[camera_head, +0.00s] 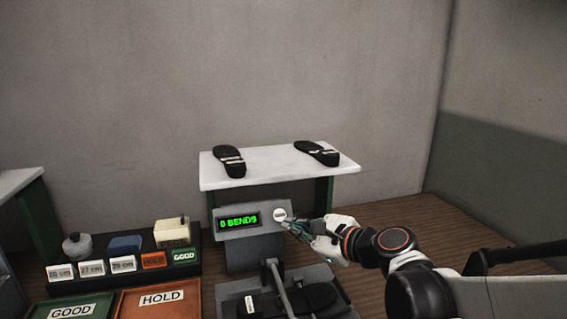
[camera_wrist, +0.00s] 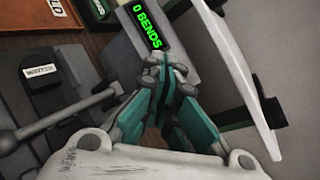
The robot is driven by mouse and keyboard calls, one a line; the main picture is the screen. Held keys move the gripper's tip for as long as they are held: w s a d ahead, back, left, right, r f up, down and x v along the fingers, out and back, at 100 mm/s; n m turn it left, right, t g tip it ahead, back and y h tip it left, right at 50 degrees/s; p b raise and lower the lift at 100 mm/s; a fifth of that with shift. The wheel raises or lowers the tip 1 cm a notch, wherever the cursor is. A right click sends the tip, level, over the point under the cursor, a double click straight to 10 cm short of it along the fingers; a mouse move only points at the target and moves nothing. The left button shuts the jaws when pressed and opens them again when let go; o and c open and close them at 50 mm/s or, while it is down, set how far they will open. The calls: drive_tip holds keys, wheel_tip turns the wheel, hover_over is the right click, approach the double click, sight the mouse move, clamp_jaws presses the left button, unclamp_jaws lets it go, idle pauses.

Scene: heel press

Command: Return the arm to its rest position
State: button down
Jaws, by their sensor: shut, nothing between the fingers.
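My gripper (camera_head: 292,224) is at the front of the grey press console (camera_head: 248,228), close to the round white button at its right end. I cannot tell whether it touches the console. The wrist view shows its teal-sided fingers (camera_wrist: 167,65) shut together, with nothing between them. My arm reaches in from the right side of the head view, stretched out over the press side. The console display (camera_head: 238,219) reads "0 BENDS" in green; it also shows in the wrist view (camera_wrist: 147,25).
A white-topped table (camera_head: 270,172) behind the console bears two dark shoe soles. The press base (camera_head: 240,312) with a lever and a dark sole lies below my gripper. HOLD (camera_head: 190,283) and GOOD trays (camera_head: 45,312), and a rack of labelled blocks (camera_head: 95,281), stand left.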

drive_tip(key=s+d+f+n+g+h, duration=0.2)
drive_tip(key=s+d+n+h, duration=0.3)
drive_tip(key=s+d+n, duration=0.3)
drive_tip(key=s+d+f+n+g+h, duration=0.2)
drive_tip(key=s+d+f+n+h, duration=0.3)
drive_tip(key=s+d+n, duration=0.4)
drive_tip(key=s+n, duration=0.3)
drive_tip(key=s, duration=0.2)
